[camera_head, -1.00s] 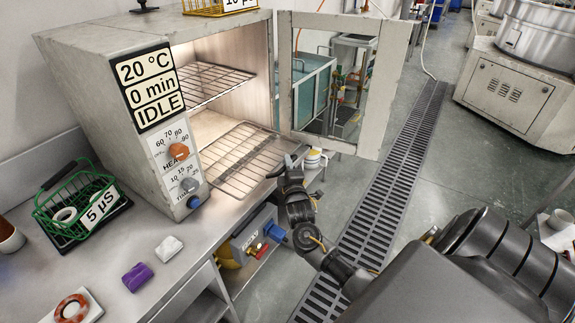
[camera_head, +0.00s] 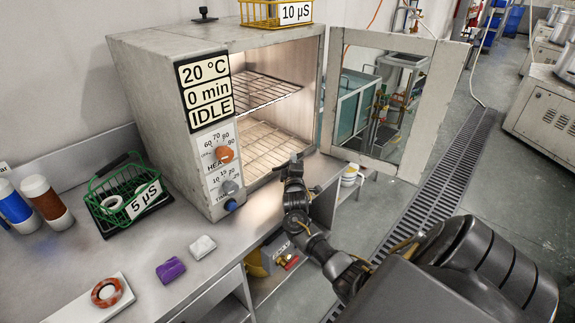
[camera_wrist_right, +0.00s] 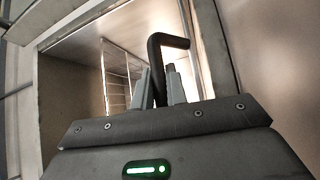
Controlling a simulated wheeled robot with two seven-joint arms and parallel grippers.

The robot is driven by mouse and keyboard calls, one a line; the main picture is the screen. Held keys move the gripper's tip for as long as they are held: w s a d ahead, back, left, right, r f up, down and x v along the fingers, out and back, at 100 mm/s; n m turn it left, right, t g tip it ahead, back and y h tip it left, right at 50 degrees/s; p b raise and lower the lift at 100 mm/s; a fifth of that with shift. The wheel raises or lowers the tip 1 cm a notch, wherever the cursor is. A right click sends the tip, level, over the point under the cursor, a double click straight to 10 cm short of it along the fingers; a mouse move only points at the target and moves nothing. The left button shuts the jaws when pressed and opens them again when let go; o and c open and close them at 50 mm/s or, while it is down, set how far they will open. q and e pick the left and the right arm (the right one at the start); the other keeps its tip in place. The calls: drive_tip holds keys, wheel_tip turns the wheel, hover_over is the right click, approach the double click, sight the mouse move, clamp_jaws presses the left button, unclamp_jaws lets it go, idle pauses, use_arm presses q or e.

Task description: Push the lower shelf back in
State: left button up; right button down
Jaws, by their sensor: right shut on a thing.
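The open oven (camera_head: 160,75) stands on the bench, its panel reading 20 °C, 0 min, IDLE. The lower wire shelf (camera_head: 268,147) lies inside the oven, its front edge close to the opening. The upper wire shelf (camera_head: 265,92) sits above it. My right gripper (camera_head: 293,163) is at the oven mouth, by the lower shelf's front right. In the right wrist view its fingers (camera_wrist_right: 160,85) are shut on a black bent bar (camera_wrist_right: 157,70), which hooks to the right. Wire rack (camera_wrist_right: 120,75) shows beyond; I cannot tell which shelf. My left gripper is out of view.
The oven door (camera_head: 400,105) stands open to the right. A green basket (camera_head: 125,195), a purple block (camera_head: 170,270), a white block (camera_head: 203,247) and a ring on a white plate (camera_head: 107,292) are on the bench.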

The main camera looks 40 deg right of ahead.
drive_tip(key=c, duration=1.4)
unclamp_jaws()
drive_tip(key=v, duration=1.1)
drive_tip(key=shift+b, duration=0.3)
